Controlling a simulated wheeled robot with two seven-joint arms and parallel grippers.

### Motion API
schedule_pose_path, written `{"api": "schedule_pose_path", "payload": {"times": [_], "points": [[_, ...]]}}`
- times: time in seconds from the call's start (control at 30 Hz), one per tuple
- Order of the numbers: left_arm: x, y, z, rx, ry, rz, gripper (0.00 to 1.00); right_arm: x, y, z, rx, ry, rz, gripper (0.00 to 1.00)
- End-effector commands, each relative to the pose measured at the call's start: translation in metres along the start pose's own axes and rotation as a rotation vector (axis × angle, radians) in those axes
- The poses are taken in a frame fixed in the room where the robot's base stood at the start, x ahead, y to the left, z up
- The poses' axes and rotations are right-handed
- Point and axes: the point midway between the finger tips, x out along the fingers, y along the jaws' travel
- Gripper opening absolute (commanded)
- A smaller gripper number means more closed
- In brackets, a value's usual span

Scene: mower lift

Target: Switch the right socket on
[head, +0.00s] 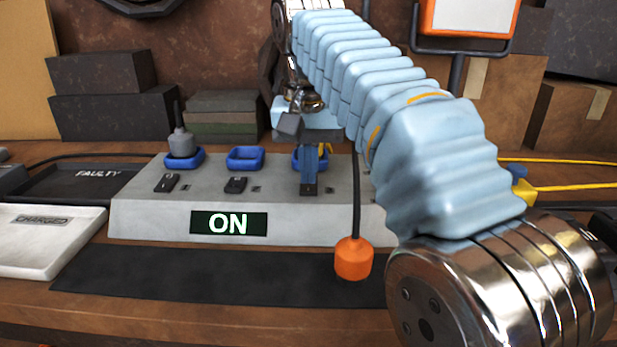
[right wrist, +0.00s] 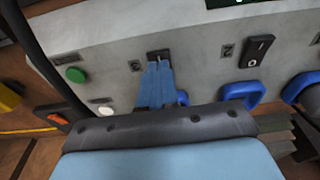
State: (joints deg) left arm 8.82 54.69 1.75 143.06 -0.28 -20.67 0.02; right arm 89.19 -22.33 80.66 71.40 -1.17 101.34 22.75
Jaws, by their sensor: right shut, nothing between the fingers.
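A grey socket panel (head: 150,212) stands on the bench with blue-rimmed sockets and a black rocker switch before each. The right socket (head: 297,159) is partly hidden behind my right gripper (head: 309,176). That gripper is shut and empty, its blue fingertips pointing down at the right switch (head: 309,190). In the right wrist view the fingertips (right wrist: 157,72) overlap the lower part of the right switch (right wrist: 158,55), beside a label 3; I cannot tell if they touch it. My left gripper is not in view.
A grey plug (head: 181,142) stands in the left socket; the middle socket (head: 245,158) is empty. An orange piece (head: 353,259) hangs on a black cable before the panel. A black FAULTY tray (head: 85,183) and a pale CHARGED tray (head: 45,238) lie left.

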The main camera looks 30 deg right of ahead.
Motion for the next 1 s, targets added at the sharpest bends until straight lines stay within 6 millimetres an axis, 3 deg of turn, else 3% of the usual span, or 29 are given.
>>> {"api": "schedule_pose_path", "payload": {"times": [0.13,0.6,1.0], "points": [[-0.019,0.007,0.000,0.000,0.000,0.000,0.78,-0.019,0.000,-0.003,0.000,0.000,0.000,0.00],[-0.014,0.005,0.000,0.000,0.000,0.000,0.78,-0.055,0.001,-0.009,0.004,0.002,0.001,0.00],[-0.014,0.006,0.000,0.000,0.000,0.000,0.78,-0.060,0.000,-0.009,-0.001,0.000,0.000,0.00]]}}
